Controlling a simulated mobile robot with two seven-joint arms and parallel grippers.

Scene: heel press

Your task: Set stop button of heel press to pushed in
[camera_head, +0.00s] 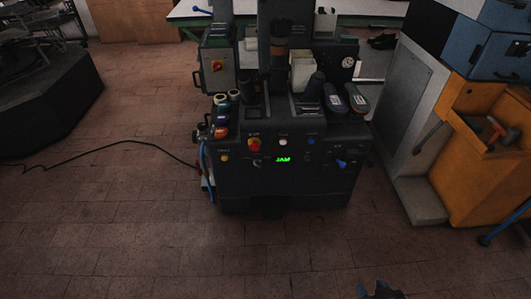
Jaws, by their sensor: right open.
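The heel press (290,185) is a dark machine standing on the floor in the middle of the view. My right gripper (381,290) shows at the bottom edge, open and empty, well apart from the press. My left gripper is not in view.
A white knob (283,142) and a blue one (311,141) are on the same panel. An orange cabinet (458,185) and a grey cabinet (408,110) stand at the right. A black cable (105,148) runs over the floor at the left. The brick floor before the press is clear.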

